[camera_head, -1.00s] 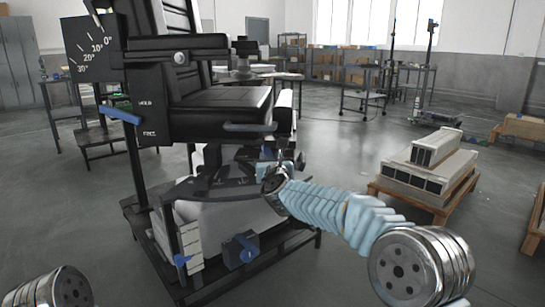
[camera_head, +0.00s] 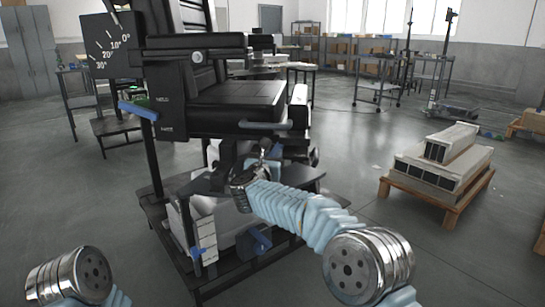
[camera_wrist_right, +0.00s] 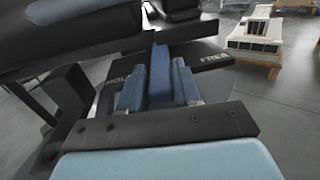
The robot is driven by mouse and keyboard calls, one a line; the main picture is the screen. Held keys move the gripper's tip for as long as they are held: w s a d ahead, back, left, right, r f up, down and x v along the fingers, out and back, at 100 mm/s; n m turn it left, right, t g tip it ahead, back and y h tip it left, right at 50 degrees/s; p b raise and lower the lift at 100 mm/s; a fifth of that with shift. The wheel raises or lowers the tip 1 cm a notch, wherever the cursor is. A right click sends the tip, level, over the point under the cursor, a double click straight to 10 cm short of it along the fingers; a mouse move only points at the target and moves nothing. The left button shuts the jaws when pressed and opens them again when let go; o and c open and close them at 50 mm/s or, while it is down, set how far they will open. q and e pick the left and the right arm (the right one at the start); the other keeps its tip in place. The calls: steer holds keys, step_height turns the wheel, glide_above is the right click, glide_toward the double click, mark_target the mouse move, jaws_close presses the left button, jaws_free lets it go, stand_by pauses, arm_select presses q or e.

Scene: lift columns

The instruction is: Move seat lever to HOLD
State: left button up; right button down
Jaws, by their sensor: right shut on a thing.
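The chair-like seat (camera_head: 235,95) stands on a black base frame in the head view. My right gripper (camera_head: 264,150) is under its front edge, small and partly blended with dark parts there. In the right wrist view, a blue lever (camera_wrist_right: 160,72) stands between the two blue fingers of my right gripper (camera_wrist_right: 158,90). The fingers are closed on it. The plate (camera_wrist_right: 208,60) behind it reads FREE at right; a label at left is mostly hidden by a finger. The lever is between the two labels. My left gripper is out of view; only my left arm shows at lower left.
Another blue lever (camera_head: 138,110) sits beside a black side panel marked HOLD and FREE. An angle scale (camera_head: 108,45) is above it. A pallet (camera_head: 445,208) with grey blocks stands at right; open floor lies between.

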steer(key=c, duration=0.9)
jaws_free()
steer(key=b+v, duration=0.3)
steer(key=v, duration=1)
steer(key=shift+s+a, duration=0.15)
steer(key=shift+s, duration=0.25)
